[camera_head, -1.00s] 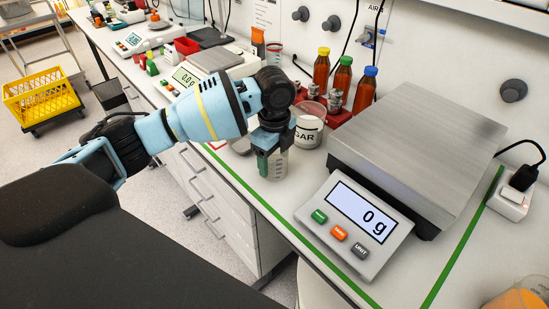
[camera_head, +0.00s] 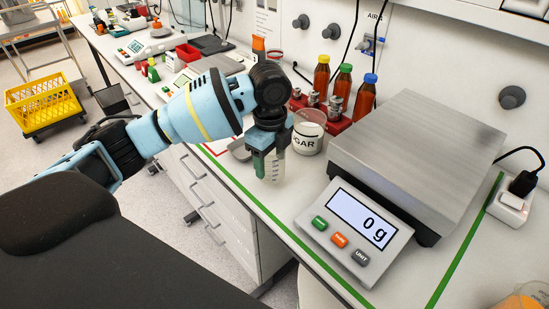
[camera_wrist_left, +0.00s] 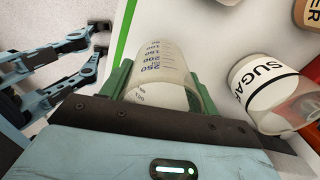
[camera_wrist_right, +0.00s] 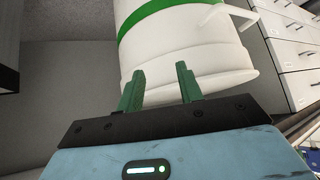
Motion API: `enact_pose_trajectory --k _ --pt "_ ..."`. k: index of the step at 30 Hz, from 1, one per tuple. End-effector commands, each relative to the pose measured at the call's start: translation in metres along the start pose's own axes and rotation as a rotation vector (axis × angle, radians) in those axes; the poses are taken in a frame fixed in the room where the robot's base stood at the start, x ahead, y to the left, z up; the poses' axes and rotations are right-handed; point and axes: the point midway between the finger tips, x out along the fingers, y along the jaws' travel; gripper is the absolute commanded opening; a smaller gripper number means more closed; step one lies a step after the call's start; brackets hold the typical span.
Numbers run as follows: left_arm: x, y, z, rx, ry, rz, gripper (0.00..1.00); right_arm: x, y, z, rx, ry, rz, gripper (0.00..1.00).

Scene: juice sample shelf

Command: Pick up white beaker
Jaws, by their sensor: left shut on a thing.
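The white beaker (camera_head: 274,167) is a translucent cup with volume marks, at the front edge of the bench, left of the scale. In the left wrist view the beaker (camera_wrist_left: 165,67) shows its printed scale and whitish inside between the green fingers. My left gripper (camera_head: 267,165) comes from above and is shut on the beaker, which looks upright. I cannot tell whether its base touches the bench. My right gripper (camera_wrist_right: 159,88) is open and empty, with its fingers apart in front of a white rounded body with a green band (camera_wrist_right: 180,18).
A SUGAR jar (camera_head: 307,137) stands close behind and right of the beaker. A scale (camera_head: 352,218) reading 0 g is at the right. Capped brown bottles (camera_head: 342,87) stand in a red rack behind. A green line runs along the bench edge.

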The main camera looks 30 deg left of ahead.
Motion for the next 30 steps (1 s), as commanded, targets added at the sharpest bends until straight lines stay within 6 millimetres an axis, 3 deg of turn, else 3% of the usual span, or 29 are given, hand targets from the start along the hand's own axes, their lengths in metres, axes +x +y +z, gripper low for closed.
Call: enact_pose_trajectory --k 15,21,30 --pt "-0.012 0.105 -0.007 0.0 -0.002 -0.004 0.36 -0.003 0.003 -0.02 -0.008 0.037 0.005 0.36" --pt "-0.014 0.129 -0.01 0.0 0.0 -0.004 0.36 -0.004 0.005 -0.021 -0.015 0.039 0.006 0.36" --pt "-0.014 0.139 -0.011 -0.002 0.0 -0.003 0.36 -0.004 0.005 -0.021 -0.018 0.038 0.007 0.36"
